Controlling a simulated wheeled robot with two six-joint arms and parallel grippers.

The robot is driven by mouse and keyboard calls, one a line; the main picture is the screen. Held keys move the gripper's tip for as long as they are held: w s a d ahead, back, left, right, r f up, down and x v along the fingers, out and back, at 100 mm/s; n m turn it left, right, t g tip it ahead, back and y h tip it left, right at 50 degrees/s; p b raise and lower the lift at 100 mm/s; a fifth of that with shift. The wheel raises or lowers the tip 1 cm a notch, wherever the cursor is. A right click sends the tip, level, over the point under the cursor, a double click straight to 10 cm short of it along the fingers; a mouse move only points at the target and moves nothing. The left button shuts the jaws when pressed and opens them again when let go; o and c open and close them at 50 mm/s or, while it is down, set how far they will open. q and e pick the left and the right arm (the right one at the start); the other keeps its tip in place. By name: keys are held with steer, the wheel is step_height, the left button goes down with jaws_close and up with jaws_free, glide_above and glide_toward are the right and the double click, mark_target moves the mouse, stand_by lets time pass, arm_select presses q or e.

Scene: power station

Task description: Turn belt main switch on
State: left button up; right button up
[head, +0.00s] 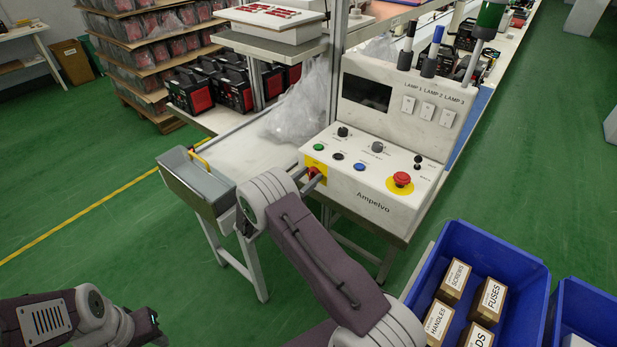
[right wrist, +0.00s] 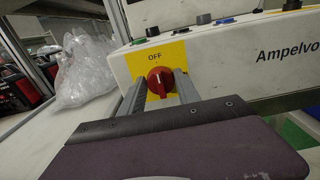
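The belt main switch (head: 315,171) is a red rotary knob on a yellow plate at the front left of the white control box (head: 372,203). In the right wrist view the knob (right wrist: 160,83) sits below the word OFF, its ridge upright. My right gripper (head: 308,180) is at the switch. In the right wrist view its two grey fingers (right wrist: 160,92) stand apart, one on each side of the knob; firm contact is not visible. My left arm shows at the bottom left of the head view, and its fingers cannot be made out.
The box also carries a red emergency button (head: 401,180), a green button (head: 318,147) and small knobs. A grey tray (head: 197,178) stands left of the switch. A clear plastic bag (head: 298,108) lies behind. Blue bins (head: 480,262) with labelled boxes are at the lower right.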

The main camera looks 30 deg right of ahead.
jaws_close()
steer(key=shift+m, duration=0.3)
steer(key=m+b, duration=0.3)
steer(key=shift+s+f+m, duration=0.1)
steer(key=shift+f+m, duration=0.1)
steer(key=shift+m, duration=0.1)
steer(key=m+b, duration=0.2)
steer(key=shift+f+m, duration=0.1)
steer(key=shift+m, duration=0.3)
steer(key=m+b, duration=1.1)
steer(key=b, duration=0.4)
steer(key=shift+s+d, duration=0.1)
steer(key=shift+s, duration=0.05)
